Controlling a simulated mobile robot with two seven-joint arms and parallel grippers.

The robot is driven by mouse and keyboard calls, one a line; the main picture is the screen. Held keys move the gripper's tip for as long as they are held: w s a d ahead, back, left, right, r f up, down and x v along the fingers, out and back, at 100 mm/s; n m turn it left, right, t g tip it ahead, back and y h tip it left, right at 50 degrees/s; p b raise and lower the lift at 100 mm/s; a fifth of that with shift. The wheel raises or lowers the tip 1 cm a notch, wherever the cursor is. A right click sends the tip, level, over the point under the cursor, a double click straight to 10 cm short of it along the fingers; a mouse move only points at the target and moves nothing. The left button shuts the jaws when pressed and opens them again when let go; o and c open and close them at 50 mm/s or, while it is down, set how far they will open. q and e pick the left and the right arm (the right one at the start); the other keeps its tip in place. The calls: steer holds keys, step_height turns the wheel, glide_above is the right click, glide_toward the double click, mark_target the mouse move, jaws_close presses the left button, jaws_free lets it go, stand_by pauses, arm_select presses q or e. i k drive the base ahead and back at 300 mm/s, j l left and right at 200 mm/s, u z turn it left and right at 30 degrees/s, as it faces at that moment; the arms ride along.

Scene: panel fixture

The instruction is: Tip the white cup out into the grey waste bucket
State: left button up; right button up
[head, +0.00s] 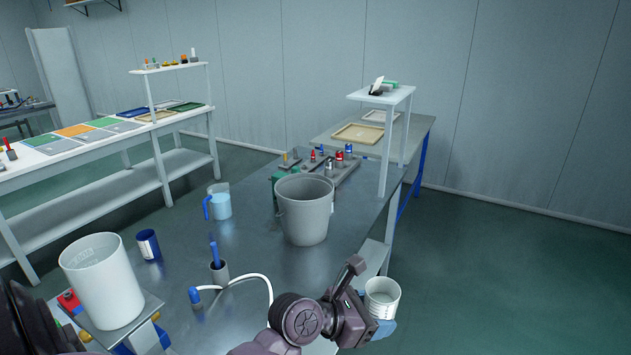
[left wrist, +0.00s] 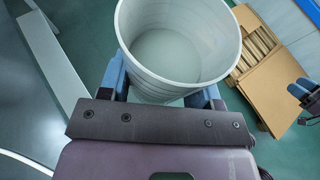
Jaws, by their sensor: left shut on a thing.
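The white cup (head: 383,303) is upright in the head view, off the right edge of the metal table. My left gripper (head: 380,325) is shut on it. In the left wrist view the cup (left wrist: 175,45) fills the space between the blue fingers. I look down into its pale inside, and cannot tell what it holds. The grey waste bucket (head: 305,212) stands upright on the table, farther back and left of the cup. My right gripper (left wrist: 301,103) shows at the right edge of the left wrist view, its blue fingers apart and empty.
A big white container (head: 102,282), a dark blue-and-white can (head: 148,245), a blue-handled jug (head: 219,203) and a grey holder (head: 219,272) stand left of the bucket. A white hose (head: 250,277) arches nearby. A raised white shelf (head: 381,96) stands behind. Floor right of the table is clear.

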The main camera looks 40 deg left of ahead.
mark_target(305, 210)
steer(key=i, duration=2.75)
steer(key=i+u, duration=0.15)
steer(key=i, duration=0.45)
steer(key=u, duration=2.2)
steer(key=k+l, duration=0.05)
